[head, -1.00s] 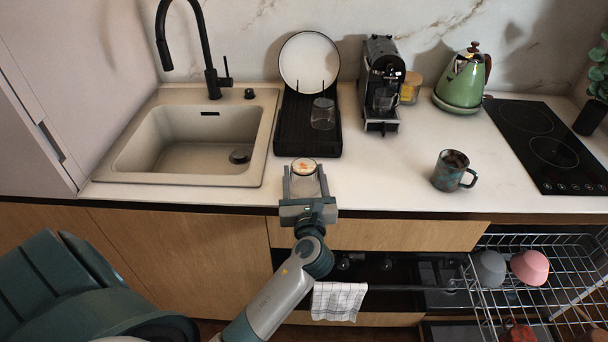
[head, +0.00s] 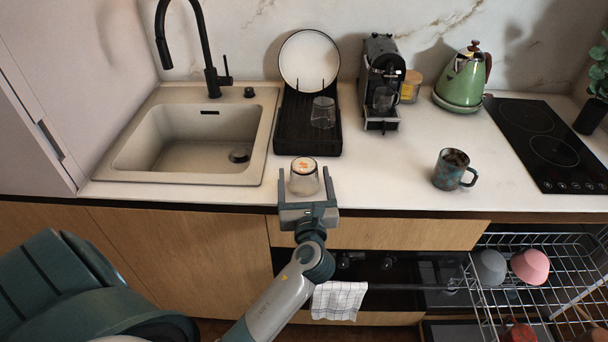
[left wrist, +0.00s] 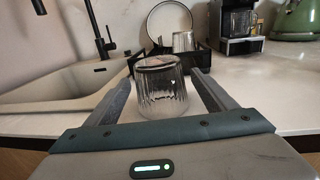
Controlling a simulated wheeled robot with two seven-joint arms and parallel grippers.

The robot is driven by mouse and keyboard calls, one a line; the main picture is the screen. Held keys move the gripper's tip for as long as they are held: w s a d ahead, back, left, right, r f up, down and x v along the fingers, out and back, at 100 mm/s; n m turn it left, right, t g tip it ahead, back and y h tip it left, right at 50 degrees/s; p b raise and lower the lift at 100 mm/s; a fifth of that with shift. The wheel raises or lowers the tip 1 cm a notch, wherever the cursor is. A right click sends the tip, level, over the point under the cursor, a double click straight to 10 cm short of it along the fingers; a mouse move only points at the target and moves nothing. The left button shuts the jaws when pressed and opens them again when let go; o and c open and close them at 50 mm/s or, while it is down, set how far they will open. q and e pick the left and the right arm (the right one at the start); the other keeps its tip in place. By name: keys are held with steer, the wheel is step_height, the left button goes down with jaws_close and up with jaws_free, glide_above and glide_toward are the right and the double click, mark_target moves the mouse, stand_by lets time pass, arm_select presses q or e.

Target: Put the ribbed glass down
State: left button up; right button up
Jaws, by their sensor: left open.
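The ribbed glass (head: 304,178) stands upside down on the white counter near its front edge, just in front of the black dish rack. It also shows in the left wrist view (left wrist: 160,92), between the fingers. My left gripper (head: 305,185) is open, with one finger on each side of the glass. In the left wrist view the fingers (left wrist: 168,92) are apart from the glass, with a gap on both sides. My right gripper is not in view.
The dish rack (head: 307,142) holds a plate (head: 309,62) and another glass (head: 323,112). The sink (head: 190,140) lies left, the coffee machine (head: 381,85) behind right. A mug (head: 453,170) stands right. The counter between glass and mug is clear.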

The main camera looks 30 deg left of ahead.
mark_target(305, 186)
arm_select(q)
steer(key=b+v, duration=0.1)
steer(key=v, duration=0.5)
steer(key=shift+f, duration=0.15)
steer(key=b+v, duration=0.1)
steer(key=v, duration=0.3)
steer(key=shift+s+d, duration=0.2)
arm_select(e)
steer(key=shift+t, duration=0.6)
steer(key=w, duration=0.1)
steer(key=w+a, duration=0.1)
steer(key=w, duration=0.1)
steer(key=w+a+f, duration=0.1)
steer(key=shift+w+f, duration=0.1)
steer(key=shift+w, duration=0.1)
arm_select(q)
steer(key=shift+c, duration=0.5)
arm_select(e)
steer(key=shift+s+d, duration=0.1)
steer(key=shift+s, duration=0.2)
